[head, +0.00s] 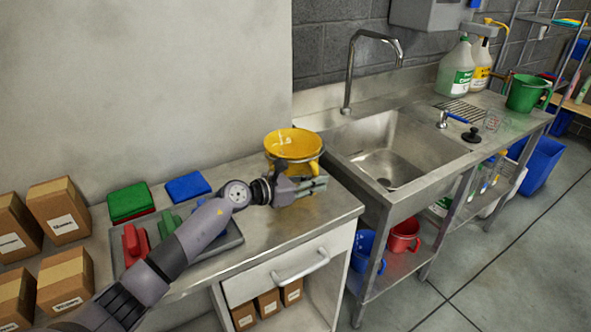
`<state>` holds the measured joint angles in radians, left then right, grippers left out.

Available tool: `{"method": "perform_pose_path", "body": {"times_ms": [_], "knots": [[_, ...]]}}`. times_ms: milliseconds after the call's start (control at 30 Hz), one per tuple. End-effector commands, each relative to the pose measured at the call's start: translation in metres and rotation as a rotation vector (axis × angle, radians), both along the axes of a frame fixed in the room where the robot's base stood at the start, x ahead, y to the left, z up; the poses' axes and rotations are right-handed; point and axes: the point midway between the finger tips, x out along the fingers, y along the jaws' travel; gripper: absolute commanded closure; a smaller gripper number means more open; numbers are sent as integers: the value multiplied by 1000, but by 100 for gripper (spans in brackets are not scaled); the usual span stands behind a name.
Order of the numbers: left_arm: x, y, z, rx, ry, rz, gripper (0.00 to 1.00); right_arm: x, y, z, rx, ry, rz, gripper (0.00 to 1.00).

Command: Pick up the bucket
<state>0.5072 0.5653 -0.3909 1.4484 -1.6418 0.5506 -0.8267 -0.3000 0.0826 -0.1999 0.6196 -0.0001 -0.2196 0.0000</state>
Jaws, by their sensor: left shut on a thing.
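The yellow bucket (292,143) is at the back right of the metal counter, near the sink, with its open top facing up. My left gripper (316,187) is at the near side of the bucket and is shut on it. The gripper covers the bucket's lower front, so the exact grip point and any gap under the bucket are hidden. My right gripper is not in view.
A tray (236,238) with coloured pads lies left of the gripper, beside green (131,201) and blue (188,186) pads. Cardboard boxes (58,210) stand at left. The sink (388,150) with its tall faucet (351,70) is at right.

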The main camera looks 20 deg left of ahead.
Motion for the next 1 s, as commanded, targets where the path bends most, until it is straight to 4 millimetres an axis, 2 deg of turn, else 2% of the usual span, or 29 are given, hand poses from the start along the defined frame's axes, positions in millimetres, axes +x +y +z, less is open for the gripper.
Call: {"method": "perform_pose_path", "body": {"times_ms": [1000], "knots": [[0,0,6,-3,-3,0,100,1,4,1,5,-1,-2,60]]}}
